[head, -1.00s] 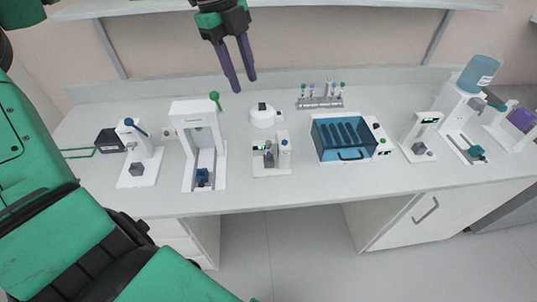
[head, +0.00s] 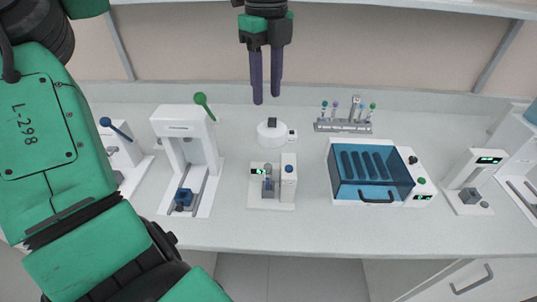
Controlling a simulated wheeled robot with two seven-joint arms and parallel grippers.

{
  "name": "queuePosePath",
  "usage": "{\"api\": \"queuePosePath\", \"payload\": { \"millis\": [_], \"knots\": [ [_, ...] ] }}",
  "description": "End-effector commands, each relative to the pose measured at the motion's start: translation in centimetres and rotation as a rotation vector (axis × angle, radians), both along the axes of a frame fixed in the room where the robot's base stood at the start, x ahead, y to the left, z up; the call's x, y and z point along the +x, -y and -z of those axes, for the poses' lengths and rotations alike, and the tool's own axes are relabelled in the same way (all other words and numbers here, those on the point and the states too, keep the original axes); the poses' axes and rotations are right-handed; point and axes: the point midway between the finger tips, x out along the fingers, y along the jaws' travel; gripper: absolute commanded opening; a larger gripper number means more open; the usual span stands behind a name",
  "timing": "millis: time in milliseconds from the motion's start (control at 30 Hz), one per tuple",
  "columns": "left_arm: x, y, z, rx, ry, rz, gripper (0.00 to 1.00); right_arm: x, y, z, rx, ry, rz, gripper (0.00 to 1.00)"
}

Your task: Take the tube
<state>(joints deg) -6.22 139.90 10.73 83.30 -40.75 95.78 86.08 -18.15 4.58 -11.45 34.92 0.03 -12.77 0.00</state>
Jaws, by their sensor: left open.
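Several small tubes with coloured caps (head: 336,105) stand in a grey rack (head: 343,127) at the back of the bench, right of the middle. Which one the task means, I cannot tell. My left gripper (head: 266,99) hangs down from the top of the picture, fingers apart and empty. It appears above the small round white device (head: 271,132) and to the left of the rack, apart from both. A white device with a small display (head: 272,184) stands in front, with a small grey holder in it. My right gripper is out of view.
A white press-like device with a green-knobbed lever (head: 187,150) stands left. A blue-lidded box (head: 372,172) stands right, and a white device with a display (head: 470,184) beyond it. A shelf (head: 420,6) runs above. Bare bench lies between the devices.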

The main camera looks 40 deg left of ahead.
Motion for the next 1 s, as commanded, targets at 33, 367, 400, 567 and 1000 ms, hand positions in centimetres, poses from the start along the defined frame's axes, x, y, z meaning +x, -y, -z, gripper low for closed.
{"api": "queuePosePath", "payload": {
  "millis": [33, 367, 400, 567, 1000],
  "knots": [
    [0.0, 0.0, 3.1, 0.000, -0.001, 0.000, 0.40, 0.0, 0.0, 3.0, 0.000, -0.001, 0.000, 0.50],
    [0.1, 0.0, 10.8, 0.000, 0.000, 0.000, 0.40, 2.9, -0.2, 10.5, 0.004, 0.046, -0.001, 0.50],
    [0.1, 0.0, 11.0, -0.001, -0.001, 0.000, 0.40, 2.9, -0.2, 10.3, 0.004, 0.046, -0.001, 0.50],
    [0.0, 0.0, 13.9, -0.003, -0.005, 0.001, 0.40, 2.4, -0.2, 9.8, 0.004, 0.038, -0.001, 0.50],
    [-0.2, -0.1, 22.0, -0.003, -0.005, 0.001, 0.40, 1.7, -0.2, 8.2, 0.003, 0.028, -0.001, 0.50]
  ]
}}
